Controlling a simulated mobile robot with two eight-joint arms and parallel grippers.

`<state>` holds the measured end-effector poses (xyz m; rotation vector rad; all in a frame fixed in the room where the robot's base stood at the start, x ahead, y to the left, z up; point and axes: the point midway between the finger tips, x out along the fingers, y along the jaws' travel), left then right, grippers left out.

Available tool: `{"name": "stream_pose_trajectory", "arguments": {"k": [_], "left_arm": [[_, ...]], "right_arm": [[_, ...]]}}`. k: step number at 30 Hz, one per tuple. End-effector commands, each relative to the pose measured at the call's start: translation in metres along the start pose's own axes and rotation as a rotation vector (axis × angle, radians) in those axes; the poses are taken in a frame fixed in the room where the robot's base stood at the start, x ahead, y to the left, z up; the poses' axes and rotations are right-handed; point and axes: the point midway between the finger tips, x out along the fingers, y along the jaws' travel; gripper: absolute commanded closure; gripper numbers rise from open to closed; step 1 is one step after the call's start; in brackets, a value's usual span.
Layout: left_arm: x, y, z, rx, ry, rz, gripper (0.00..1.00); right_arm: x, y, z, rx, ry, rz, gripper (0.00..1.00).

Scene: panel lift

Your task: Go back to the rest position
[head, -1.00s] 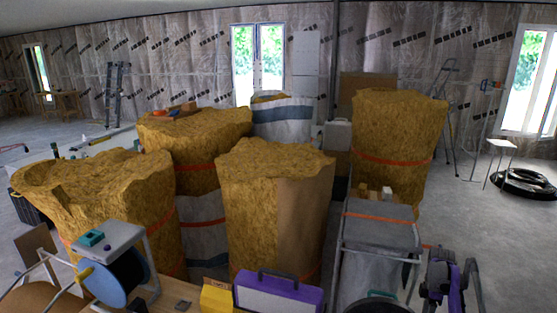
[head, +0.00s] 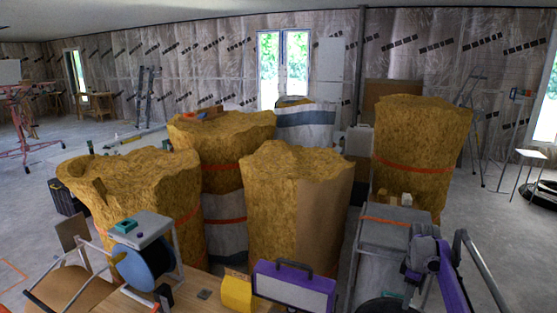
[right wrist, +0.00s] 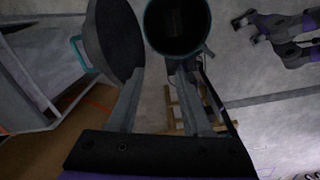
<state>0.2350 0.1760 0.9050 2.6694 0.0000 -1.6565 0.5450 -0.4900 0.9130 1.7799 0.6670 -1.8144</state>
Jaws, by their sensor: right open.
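My right gripper (right wrist: 158,95) shows from behind in the right wrist view, with its two fingers apart and no object clearly held between them. In the head view my right arm, purple and grey, is at the lower right, beside the grey cart; its fingertips are hard to make out there. A round dark disc and a dark round opening with a teal rim (right wrist: 180,28) lie beyond the fingertips in the wrist view. My left gripper does not show in the head view.
Large yellow insulation bales (head: 295,205) fill the middle. A grey cart (head: 395,235) and a purple case (head: 292,288) are close in front. A blue reel (head: 145,262) stands lower left. A red stand (head: 22,125) is far left. The floor at left is mostly open.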

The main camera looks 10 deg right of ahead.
Motion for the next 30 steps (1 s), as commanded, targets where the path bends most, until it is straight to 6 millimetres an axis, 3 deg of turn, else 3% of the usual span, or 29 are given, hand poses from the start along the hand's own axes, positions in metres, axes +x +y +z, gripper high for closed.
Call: {"name": "stream_pose_trajectory", "arguments": {"k": [1,6,15,22,27,30], "left_arm": [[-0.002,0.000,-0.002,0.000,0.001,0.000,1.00],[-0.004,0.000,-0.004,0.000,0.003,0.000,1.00],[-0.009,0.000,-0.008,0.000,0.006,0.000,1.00],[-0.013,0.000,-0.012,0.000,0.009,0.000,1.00],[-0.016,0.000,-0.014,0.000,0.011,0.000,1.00],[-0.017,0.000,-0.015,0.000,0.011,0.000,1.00]], "right_arm": [[-0.017,-0.019,-0.012,0.025,0.009,0.018,0.50],[-0.055,-0.081,-0.039,0.137,0.052,0.079,0.50],[-0.089,-0.211,-0.049,0.337,0.165,0.158,0.50],[-0.081,-0.312,-0.029,0.489,0.280,0.184,0.50],[-0.056,-0.378,-0.006,0.595,0.371,0.182,0.50],[-0.040,-0.406,0.006,0.646,0.416,0.174,0.50]]}}
